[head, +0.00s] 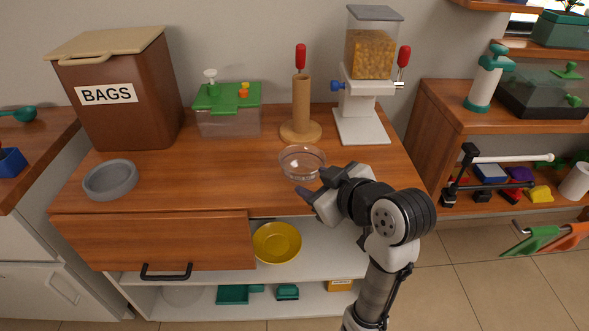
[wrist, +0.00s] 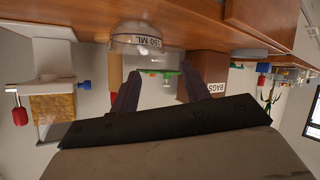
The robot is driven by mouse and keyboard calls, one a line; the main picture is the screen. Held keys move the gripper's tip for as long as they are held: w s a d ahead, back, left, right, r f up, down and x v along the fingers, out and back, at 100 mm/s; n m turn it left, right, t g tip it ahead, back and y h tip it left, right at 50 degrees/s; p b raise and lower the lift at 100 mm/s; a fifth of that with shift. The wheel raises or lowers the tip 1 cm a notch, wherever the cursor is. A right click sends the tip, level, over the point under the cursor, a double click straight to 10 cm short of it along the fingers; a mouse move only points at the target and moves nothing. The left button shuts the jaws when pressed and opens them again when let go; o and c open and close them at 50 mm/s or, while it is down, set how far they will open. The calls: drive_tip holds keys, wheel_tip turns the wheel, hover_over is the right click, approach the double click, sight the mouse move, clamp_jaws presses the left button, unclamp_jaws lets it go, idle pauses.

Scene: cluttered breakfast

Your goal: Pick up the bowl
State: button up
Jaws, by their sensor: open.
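A clear glass bowl (head: 302,162) stands upright on the wooden cabinet top near its front edge. In the wrist view the picture is upside down, and the clear bowl (wrist: 138,40) shows a "150 ML" label just beyond the fingers. My gripper (head: 316,186) is open and empty, just in front and to the right of this bowl, near the counter's front edge. Its two fingers (wrist: 158,80) also show in the wrist view, with nothing between them. A grey bowl (head: 110,180) sits at the counter's left. A yellow bowl (head: 277,243) rests on the shelf below.
Behind the clear bowl stand a wooden holder (head: 301,115) with a red-topped stick and a cereal dispenser (head: 371,75). A green-lidded box (head: 228,112) and a brown BAGS bin (head: 122,95) stand further left. The counter between the grey and clear bowls is clear.

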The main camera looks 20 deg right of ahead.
sight(288, 170)
drive_tip(key=x, duration=1.3)
drive_tip(key=shift+w+d+r, duration=0.1)
drive_tip(key=shift+d+r, duration=0.05)
drive_tip(key=shift+d, duration=0.05)
clamp_jaws()
drive_tip(key=shift+r, duration=0.1)
wheel_tip(288, 170, up, 20)
drive_tip(key=p, duration=0.2)
